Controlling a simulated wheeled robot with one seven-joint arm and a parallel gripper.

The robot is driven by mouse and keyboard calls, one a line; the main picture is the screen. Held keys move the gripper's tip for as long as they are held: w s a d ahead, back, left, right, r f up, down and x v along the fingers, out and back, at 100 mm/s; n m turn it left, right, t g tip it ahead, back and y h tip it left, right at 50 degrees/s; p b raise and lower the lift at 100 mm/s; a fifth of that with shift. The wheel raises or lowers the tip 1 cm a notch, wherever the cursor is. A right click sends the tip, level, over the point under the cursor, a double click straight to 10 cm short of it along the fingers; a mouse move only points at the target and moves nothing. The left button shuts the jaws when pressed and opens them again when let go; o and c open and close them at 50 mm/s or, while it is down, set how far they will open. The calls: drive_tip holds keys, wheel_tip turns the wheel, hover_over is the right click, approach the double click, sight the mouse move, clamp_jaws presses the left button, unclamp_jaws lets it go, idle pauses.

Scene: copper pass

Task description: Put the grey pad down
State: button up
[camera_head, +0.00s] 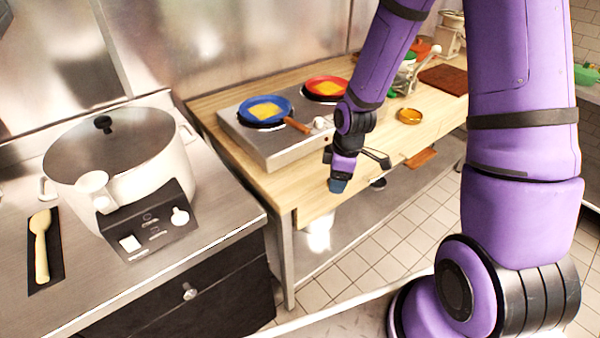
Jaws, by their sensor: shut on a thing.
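My gripper (342,175) hangs in front of the wooden-topped table (305,185), near its front edge. It is shut on a small blue-grey piece (338,186), which looks like the grey pad. Only a little of the pad shows below the fingers, and the rest is hidden by my gripper. The pad appears held in the air, but its exact height over the table edge is hard to tell.
A steel two-plate hob (265,150) bears a blue pan (265,111) and a red pan (325,88). An amber dish (409,116) and a dark red board (445,79) sit farther right. A large white pot (125,165) stands on the left counter. Bare wood lies before the hob.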

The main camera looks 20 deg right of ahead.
hover_over(302, 179)
drive_tip(key=shift+s+d+f, duration=0.1)
drive_tip(key=shift+d+f, duration=0.1)
drive_tip(key=shift+f, duration=2.05)
drive_tip(key=shift+f, duration=0.15)
drive_tip(key=o, duration=1)
drive_tip(key=shift+c, duration=0.2)
drive_tip(key=s+d+r+m+t, duration=0.1)
drive_tip(key=s+r, duration=0.2)
drive_tip(key=r, duration=0.8)
drive_tip(key=s+d+r+m, duration=0.2)
drive_tip(key=r, duration=1)
drive_tip(key=s+d+r+m+t, duration=0.1)
drive_tip(key=s+d+r+m, duration=0.1)
drive_tip(key=s+r+m, duration=0.2)
drive_tip(key=s+d+r+m+t+h, duration=0.1)
drive_tip(key=s+r+m, duration=0.4)
drive_tip(key=s+r, duration=0.6)
drive_tip(key=s+d+t, duration=0.1)
drive_tip(key=s, duration=0.8)
drive_tip(key=shift+s+r+m+t, duration=0.15)
drive_tip(key=shift+r+m+t, duration=0.15)
